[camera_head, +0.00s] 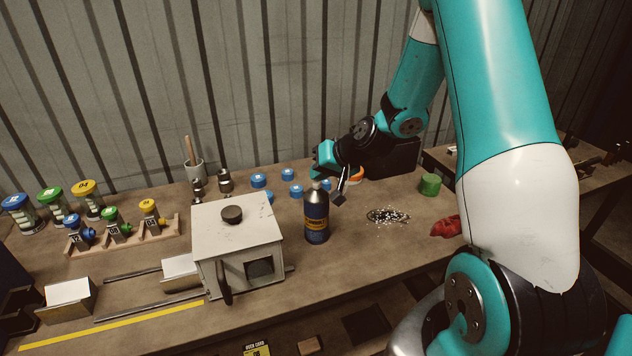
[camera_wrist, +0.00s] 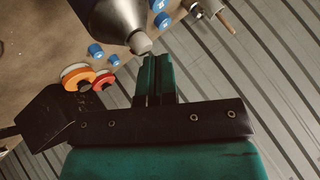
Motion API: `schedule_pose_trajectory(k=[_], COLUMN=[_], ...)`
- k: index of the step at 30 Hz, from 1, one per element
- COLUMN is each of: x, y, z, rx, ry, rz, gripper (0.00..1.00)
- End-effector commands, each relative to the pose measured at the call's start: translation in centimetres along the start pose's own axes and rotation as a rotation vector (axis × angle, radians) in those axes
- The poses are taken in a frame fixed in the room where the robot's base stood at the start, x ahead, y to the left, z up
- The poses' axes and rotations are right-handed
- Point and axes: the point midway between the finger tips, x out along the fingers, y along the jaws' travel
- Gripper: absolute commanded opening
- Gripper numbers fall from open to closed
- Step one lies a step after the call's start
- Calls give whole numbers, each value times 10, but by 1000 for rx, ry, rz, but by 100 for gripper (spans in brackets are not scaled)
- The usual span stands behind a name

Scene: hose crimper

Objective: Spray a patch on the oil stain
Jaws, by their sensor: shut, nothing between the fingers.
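A dark blue spray bottle (camera_head: 316,218) with an orange-yellow label and grey cap stands upright on the bench, right of the white box machine. In the wrist view its dark body and grey tip (camera_wrist: 140,42) show at the top. My gripper (camera_head: 320,168) is just above and behind the bottle top; its teal fingers (camera_wrist: 158,62) are together and empty, near the tip. I cannot tell whether they touch it. The oil stain (camera_head: 387,216) is a dark patch with white specks, flat on the bench right of the bottle.
A white box machine (camera_head: 236,238) with a round black knob stands left of the bottle. Several blue caps (camera_head: 259,181) lie behind it. A red cloth (camera_head: 445,227) and a green cap (camera_head: 430,184) lie to the right. A corrugated wall (camera_head: 250,80) closes the back.

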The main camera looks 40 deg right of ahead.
Motion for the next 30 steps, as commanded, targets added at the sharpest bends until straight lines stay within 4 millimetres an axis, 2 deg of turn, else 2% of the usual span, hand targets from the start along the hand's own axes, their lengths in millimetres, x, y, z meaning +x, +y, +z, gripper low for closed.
schedule_pose_trajectory(k=[18,30], x=[-41,-42], y=[-30,-30], z=[-30,-30], rx=[-1,0], ry=[1,0], rz=[0,0], gripper=[0,0])
